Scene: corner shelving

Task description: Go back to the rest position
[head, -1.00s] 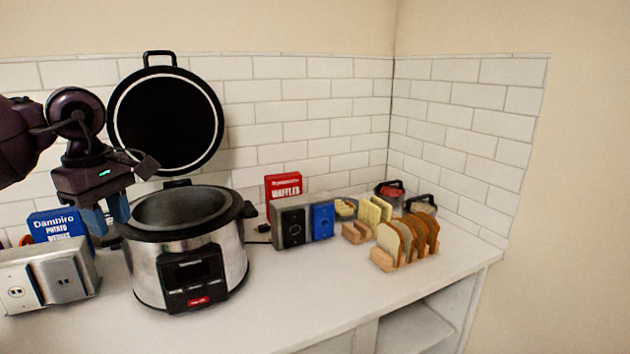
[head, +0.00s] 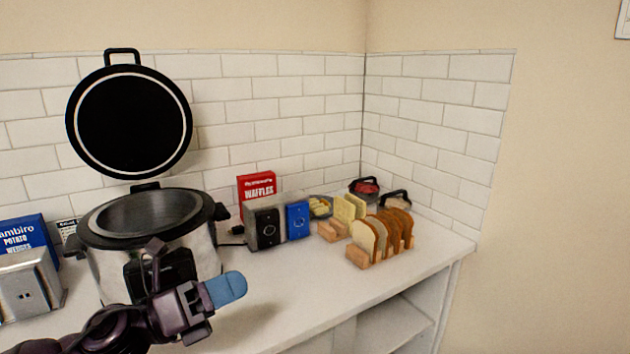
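My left gripper (head: 224,290) shows low in the head view, in front of the cooker and over the front of the counter. Its blue fingers point right and overlap from this side, so I cannot tell whether they are open or shut. I see nothing held in them. The large silver cooker (head: 205,254) stands behind it with its round black lid (head: 128,122) raised upright. The arm and gripper hide much of the cooker's front panel. My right gripper is not in view.
The counter (head: 300,297) is clear front right. Behind stand a red waffles box (head: 257,187), a toaster (head: 267,229), a blue box (head: 298,220), a bread rack (head: 357,257) with slices, and lidded pots (head: 365,188). At left are a blue potato box (head: 25,236) and a silver appliance (head: 28,287).

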